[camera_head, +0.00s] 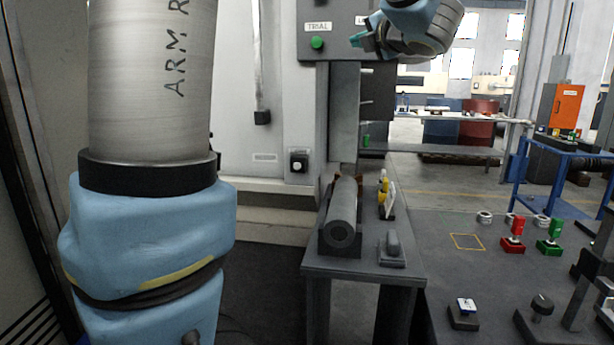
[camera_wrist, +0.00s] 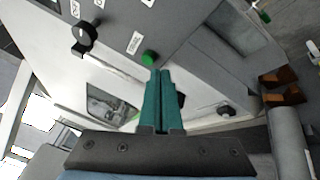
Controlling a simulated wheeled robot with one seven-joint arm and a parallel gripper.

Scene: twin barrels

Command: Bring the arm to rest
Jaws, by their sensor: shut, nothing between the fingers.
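My gripper (camera_head: 363,42) shows in the head view at the top, in front of the grey control panel. Its teal fingers point left, just right of the green TRIAL button (camera_head: 317,43). In the wrist view my gripper (camera_wrist: 161,75) has its two teal fingers pressed together with nothing between them. The green button (camera_wrist: 149,58) appears just beyond the fingertips there; I cannot tell whether they touch it. My arm hangs raised, with its lower links filling the left of the head view.
A grey stand (camera_head: 345,265) holds a grey cylinder (camera_head: 342,215) in a cradle below the gripper. A dark table (camera_head: 480,285) with red (camera_head: 513,238) and green (camera_head: 551,240) pieces stands at the right. The white machine cabinet (camera_head: 235,130) is close behind the arm.

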